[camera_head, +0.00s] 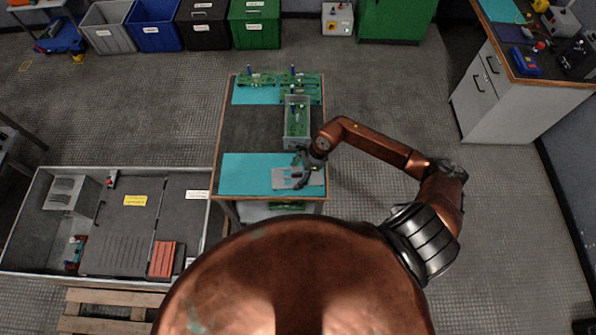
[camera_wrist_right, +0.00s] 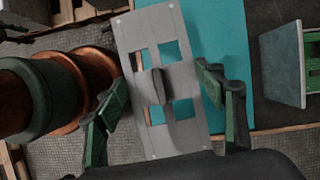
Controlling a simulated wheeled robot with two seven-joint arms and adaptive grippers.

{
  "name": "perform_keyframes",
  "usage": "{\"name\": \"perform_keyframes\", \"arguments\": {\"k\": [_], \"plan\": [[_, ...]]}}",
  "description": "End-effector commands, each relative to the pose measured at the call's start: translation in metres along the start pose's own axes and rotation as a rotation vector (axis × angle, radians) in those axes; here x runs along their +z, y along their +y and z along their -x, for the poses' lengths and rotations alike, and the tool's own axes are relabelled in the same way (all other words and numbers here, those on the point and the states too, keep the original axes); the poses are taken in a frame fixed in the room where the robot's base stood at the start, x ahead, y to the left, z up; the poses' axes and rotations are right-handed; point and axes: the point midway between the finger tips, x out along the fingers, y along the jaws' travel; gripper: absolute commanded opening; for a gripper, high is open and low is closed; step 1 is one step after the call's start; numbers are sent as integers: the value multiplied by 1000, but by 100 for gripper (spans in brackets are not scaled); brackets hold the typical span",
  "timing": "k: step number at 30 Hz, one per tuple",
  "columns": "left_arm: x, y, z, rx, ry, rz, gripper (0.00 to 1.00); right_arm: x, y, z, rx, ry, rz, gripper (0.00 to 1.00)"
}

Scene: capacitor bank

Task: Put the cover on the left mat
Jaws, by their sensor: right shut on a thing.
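The cover (camera_head: 283,180) is a flat grey plate with square cut-outs and a raised grip in its middle. It shows in the right wrist view (camera_wrist_right: 150,46), with teal visible through its cut-outs. In the head view it is over the right part of the wide near teal mat (camera_head: 240,175); whether it touches the mat I cannot tell. A smaller teal mat (camera_head: 243,97) is at the table's far left. My left gripper is out of view.
A grey open box (camera_head: 297,136) with a green board inside stands behind the cover. Green boards (camera_head: 300,80) lie at the table's far end. The left part of the near mat is bare. A grey cabinet unit (camera_head: 125,220) stands left of the table.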

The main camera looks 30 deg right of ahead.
Motion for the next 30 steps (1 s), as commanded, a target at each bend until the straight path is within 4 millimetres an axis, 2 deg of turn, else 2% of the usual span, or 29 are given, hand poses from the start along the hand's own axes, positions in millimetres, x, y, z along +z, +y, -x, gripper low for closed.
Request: {"name": "perform_keyframes", "arguments": {"k": [1, 3, 6, 11, 20, 30], "plan": [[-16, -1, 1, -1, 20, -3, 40, -2, -2, 2, -16, 0, -39, 34], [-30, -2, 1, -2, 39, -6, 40, -4, -4, 2, -32, 0, -78, 34], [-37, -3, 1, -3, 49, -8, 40, -5, -6, 1, -41, -1, -101, 34], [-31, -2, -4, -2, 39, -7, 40, -7, -6, -5, -40, 0, -103, 34], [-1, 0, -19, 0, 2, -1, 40, -16, -6, -28, -39, 0, -102, 34], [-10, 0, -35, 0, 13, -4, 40, -27, -5, -53, -38, 1, -101, 34]]}}
